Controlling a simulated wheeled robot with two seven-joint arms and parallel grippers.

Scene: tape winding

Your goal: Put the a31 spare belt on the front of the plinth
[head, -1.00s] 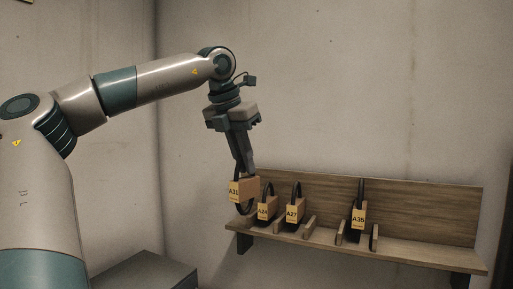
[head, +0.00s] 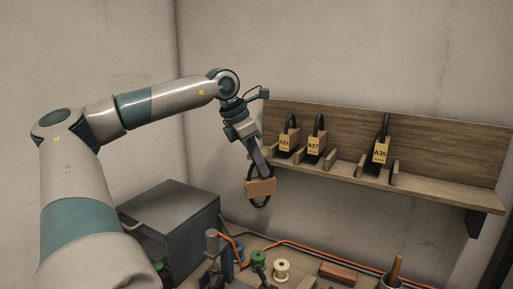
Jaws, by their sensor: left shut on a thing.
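My left gripper (head: 261,174) is shut on the A31 spare belt (head: 261,188), a black loop with a brown sleeve. The belt hangs in the air in front of the left end of the wooden shelf, above the bench. Its label is turned away now; the earlier frame shows A31 on it. I cannot make out a plinth for sure in the head view. My right gripper is out of view.
The shelf (head: 450,150) holds belts A24 (head: 286,142), A27 (head: 315,144) and A35 (head: 381,150) between wooden dividers. A grey metal box (head: 170,205) stands left. Spools including a cream one (head: 281,270), an orange cable (head: 310,250) and a brown block (head: 338,273) clutter the bench.

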